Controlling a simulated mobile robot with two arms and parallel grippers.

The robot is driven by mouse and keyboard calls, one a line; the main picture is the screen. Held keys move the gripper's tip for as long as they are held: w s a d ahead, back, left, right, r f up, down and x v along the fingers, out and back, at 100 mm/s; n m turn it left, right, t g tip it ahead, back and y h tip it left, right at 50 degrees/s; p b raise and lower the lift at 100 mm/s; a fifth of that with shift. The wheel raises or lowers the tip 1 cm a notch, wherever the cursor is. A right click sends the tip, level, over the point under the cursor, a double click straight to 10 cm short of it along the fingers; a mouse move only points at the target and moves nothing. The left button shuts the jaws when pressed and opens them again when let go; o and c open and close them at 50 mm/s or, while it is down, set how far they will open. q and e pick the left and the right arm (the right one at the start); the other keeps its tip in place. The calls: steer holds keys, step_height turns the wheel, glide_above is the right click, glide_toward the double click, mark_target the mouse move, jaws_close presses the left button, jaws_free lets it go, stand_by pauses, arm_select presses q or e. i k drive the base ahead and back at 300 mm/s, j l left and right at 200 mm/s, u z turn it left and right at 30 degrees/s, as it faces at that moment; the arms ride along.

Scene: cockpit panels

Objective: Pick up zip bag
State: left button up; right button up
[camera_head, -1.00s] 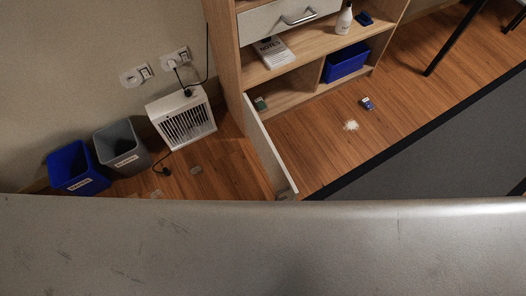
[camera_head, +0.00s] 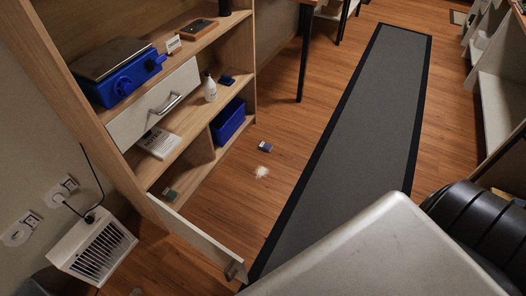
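No zip bag can be made out for certain. A small blue-and-white packet (camera_head: 265,147) lies on the wood floor in front of the shelf unit. It is too small to tell whether it is a bag. A small dark green item (camera_head: 171,194) sits at the bottom of the shelf unit near the open door panel. Neither of my grippers is in view.
The shelf unit (camera_head: 190,114) holds a scale (camera_head: 113,62), a notes book (camera_head: 158,142), a white bottle (camera_head: 210,89) and a blue bin (camera_head: 228,122). Its low door (camera_head: 201,236) stands open. A heater (camera_head: 92,245) is at lower left. A clear grey mat (camera_head: 350,135) runs along the floor.

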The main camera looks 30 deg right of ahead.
mark_target(264, 146)
steer(key=l, duration=0.8)
steer(key=i+l, duration=0.15)
steer(key=l, duration=0.65)
steer(key=k+l+z, duration=0.05)
